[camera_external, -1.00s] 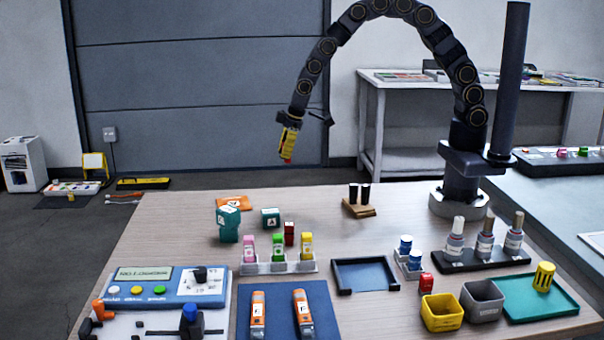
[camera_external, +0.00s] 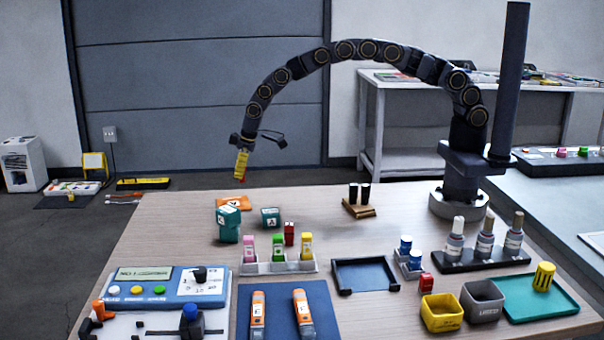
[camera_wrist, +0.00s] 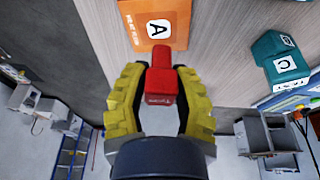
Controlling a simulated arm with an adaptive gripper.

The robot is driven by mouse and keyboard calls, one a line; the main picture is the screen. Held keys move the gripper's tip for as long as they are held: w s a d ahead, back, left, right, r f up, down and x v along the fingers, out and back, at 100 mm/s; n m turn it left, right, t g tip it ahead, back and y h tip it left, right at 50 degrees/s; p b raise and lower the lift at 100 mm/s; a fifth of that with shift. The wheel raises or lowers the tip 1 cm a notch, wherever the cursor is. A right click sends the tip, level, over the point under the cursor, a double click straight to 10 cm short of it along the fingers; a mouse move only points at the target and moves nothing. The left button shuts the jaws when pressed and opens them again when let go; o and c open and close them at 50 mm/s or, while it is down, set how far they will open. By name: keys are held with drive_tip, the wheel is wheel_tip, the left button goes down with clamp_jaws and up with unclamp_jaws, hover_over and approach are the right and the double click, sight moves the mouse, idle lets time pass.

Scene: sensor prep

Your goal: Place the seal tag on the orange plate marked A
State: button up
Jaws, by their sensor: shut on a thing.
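My gripper (camera_external: 241,167) hangs in the air over the far left part of the table, its yellow fingers pointing down. In the wrist view the fingers (camera_wrist: 162,95) are shut on a red seal tag (camera_wrist: 161,80), gripping it from both sides. In the external view only a small red tip shows below the fingers. The orange plate (camera_external: 236,202) lies flat near the table's far left edge, below my gripper. In the wrist view the plate (camera_wrist: 145,35) shows a white label with the letter A, beyond the tag. The tag appears above the plate, apart from it.
A teal block (camera_external: 228,225) stands just in front of the plate, partly covering it. A white rack (camera_external: 279,266) with coloured vials stands nearer the camera. Bare table lies to the right of the teal blocks.

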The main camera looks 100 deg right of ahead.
sight(231, 203)
drive_tip(key=shift+w+d+f, duration=0.2)
drive_tip(key=shift+w+f, duration=1.25)
drive_tip(key=shift+f, duration=1.75)
drive_tip(key=o, duration=0.7)
drive_tip(key=shift+f, duration=0.1)
drive_tip(key=v, duration=1.2)
drive_tip(key=shift+r, duration=0.2)
